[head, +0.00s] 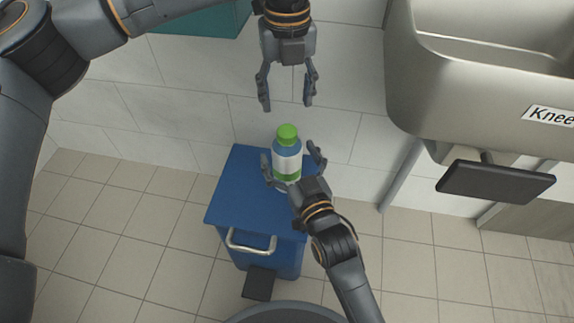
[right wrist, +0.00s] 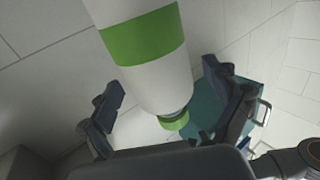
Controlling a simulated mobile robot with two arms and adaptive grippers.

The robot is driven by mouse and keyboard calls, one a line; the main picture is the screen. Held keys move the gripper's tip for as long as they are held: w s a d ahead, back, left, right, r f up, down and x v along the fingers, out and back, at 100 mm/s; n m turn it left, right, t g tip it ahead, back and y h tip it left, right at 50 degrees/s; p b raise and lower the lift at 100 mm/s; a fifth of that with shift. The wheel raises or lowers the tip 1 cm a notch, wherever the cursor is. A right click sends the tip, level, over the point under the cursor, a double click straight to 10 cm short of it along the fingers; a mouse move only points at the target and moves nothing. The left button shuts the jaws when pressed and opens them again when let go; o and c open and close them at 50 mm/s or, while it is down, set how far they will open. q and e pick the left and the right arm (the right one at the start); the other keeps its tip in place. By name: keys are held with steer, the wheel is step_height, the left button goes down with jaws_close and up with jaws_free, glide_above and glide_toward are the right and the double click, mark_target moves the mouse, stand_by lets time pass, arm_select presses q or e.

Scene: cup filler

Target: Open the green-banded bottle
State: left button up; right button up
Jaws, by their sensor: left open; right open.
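The bottle (head: 287,166) stands upright on a blue bin's lid, with a green cap (head: 287,132), a blue shoulder and a white label with a green band. My right gripper (head: 290,153) is open, with one finger on each side of the bottle; I cannot tell whether either finger touches it. The right wrist view shows the bottle (right wrist: 158,78) upside down between the spread fingers, its cap (right wrist: 175,122) toward the bottom. My left gripper (head: 287,105) is open and empty, above the cap in the head view and pointing toward it.
The blue bin (head: 235,205) has a metal handle (head: 251,241) and a dark pedal (head: 258,284) at its front. A steel sink (head: 440,90) with a black knee plate (head: 495,182) hangs at the right. A teal box (head: 205,22) is at the top. The tiled floor at left is clear.

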steer(key=shift+w+a, duration=0.2)
steer(key=shift+w, duration=0.3)
